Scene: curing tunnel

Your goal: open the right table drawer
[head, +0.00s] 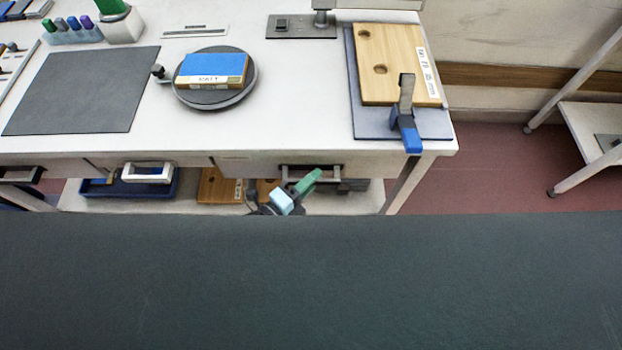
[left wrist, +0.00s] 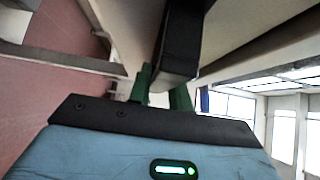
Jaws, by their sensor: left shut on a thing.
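The right table drawer (head: 245,165) is in the front of the white table, below its top, in the head view. Its handle (head: 312,167) is a dark bar with pale metal by it. My left gripper (head: 307,182), with green fingers, is at this handle from the front. In the left wrist view the dark handle bar (left wrist: 180,48) runs in between the green fingers (left wrist: 162,90), which are shut on it. I cannot tell whether the drawer stands out from the table front. My right gripper is not in view.
On the table (head: 150,120) are a turntable (head: 215,102) with a blue-topped block and a wooden board (head: 390,60) with a blue clamp (head: 408,130). Another drawer handle (head: 148,172) is to the left. A shelf below holds a blue tray (head: 125,188).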

